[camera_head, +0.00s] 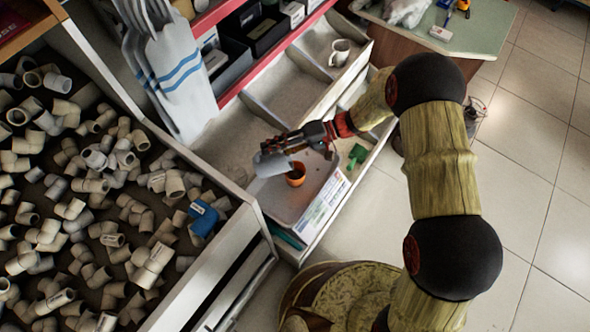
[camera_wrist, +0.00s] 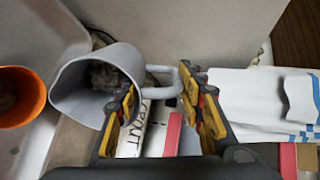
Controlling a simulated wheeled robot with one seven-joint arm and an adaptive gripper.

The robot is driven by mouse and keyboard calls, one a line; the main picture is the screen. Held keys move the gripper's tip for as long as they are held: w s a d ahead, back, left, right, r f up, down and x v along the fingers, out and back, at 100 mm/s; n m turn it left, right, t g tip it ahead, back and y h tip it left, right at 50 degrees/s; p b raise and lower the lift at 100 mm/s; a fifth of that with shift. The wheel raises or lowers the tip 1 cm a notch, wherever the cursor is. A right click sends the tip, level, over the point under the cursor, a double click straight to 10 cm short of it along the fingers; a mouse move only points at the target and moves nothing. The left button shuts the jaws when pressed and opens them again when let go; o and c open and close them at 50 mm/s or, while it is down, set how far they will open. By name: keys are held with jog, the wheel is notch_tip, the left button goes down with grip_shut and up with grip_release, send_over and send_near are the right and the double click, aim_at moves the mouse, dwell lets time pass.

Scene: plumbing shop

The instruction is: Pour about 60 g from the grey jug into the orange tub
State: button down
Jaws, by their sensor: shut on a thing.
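The grey jug (camera_head: 272,164) is held in the air by its handle, close beside the orange tub (camera_head: 296,174). In the wrist view the jug (camera_wrist: 72,92) shows its open mouth with grey grainy stuff inside, and its lip points left towards the tub (camera_wrist: 22,92). The jug looks tilted; by how much I cannot tell. I see no stream falling. Some brownish content shows in the tub, but its level is unclear. My gripper (camera_wrist: 168,92) is shut on the jug's handle; in the head view my gripper (camera_head: 300,146) is just above the tub.
The tub stands in a grey tray (camera_head: 268,207) in a shelf compartment. A green object (camera_head: 357,155) lies to the right. A pale mug (camera_head: 340,52) stands in a farther compartment. A bin of pipe fittings (camera_head: 110,170) with a blue item (camera_head: 203,218) is at left.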

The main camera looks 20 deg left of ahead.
aim_at(260, 159)
jog(key=shift+w+d+r+g+y+b, duration=0.25)
jog(key=shift+d+y+b, duration=0.15)
jog(key=shift+b, duration=0.15)
jog(key=shift+w+d+r+g+y+b, duration=0.15)
jog(key=shift+w+d+y+b, duration=0.15)
jog(key=shift+b, duration=0.2)
dwell(1.2)
jog(key=shift+w+d+r+g+y+b, duration=0.2)
jog(key=shift+w+d+g+y+b, duration=0.25)
jog(key=shift+d+b, duration=0.35)
jog(key=shift+w+d+r+g+y+b, duration=0.15)
jog(key=shift+w+d+g+y+b, duration=0.2)
jog(key=shift+d+y+b, duration=0.5)
dwell(2.2)
